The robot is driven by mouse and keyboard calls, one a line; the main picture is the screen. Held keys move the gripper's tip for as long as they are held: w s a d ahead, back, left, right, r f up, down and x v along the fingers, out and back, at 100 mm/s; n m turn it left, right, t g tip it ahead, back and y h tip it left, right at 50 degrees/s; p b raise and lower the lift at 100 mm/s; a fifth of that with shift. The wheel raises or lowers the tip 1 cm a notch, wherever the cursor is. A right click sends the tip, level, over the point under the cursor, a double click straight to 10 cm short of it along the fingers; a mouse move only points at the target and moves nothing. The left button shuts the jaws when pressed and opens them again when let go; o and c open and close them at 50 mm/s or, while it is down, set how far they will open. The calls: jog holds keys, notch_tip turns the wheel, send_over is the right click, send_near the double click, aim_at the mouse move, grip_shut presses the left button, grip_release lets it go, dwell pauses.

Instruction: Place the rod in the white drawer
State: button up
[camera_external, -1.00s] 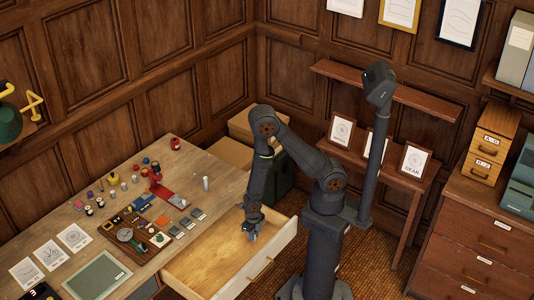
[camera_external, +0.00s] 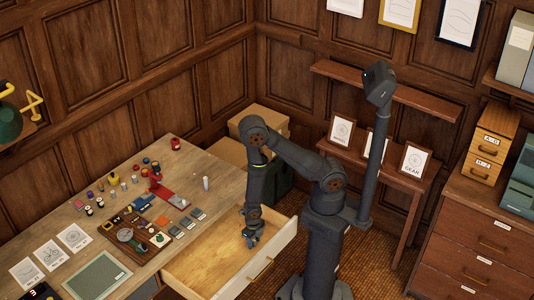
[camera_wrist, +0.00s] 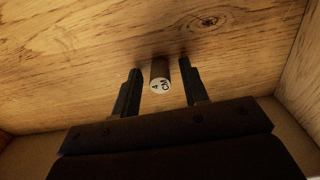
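The white drawer (camera_external: 282,240) is pulled out from the desk, with a bare wooden floor inside. My gripper (camera_external: 251,241) points down into it near the right side. In the wrist view the rod (camera_wrist: 160,76), a short brown cylinder with a pale end marked "4 CM", is between the fingers of my gripper (camera_wrist: 160,85). The fingers are open, with a gap on each side of the rod. The rod's pale end faces the camera and the drawer floor is behind it. The rod cannot be made out in the external view.
The desk (camera_external: 200,163) left of the drawer holds a dark tool tray (camera_external: 137,238), several small cylinders and cards. A pale cylinder (camera_external: 206,184) stands near its right edge. The drawer walls rise around my gripper. The drawer's left part is clear.

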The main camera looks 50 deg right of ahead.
notch_tip(320, 180, up, 12)
jog(key=shift+r, duration=0.15)
dwell(0.9)
dwell(0.6)
jog(key=shift+f, duration=6.15)
